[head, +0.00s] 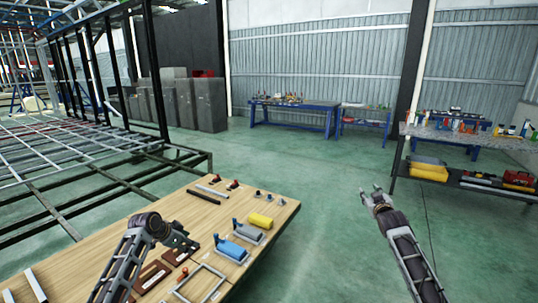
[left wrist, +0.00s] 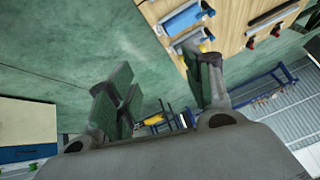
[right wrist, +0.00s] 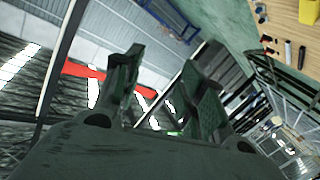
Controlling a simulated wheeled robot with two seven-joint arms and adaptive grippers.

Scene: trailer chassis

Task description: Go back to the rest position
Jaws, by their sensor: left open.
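My left gripper (head: 186,245) is above the wooden table, near its left-middle part. In the left wrist view its two fingers (left wrist: 165,90) stand wide apart with nothing between them. My right gripper (head: 374,190) is out over the green floor to the right of the table, clear of everything. In the right wrist view its fingers (right wrist: 160,85) are apart and empty.
The wooden table (head: 285,208) carries a yellow block (head: 260,220), a blue block (head: 231,251), a grey block (head: 248,233) and small parts. A trailer frame (head: 90,150) stands at left. A workbench (head: 475,137) with tools stands at right. The floor between is free.

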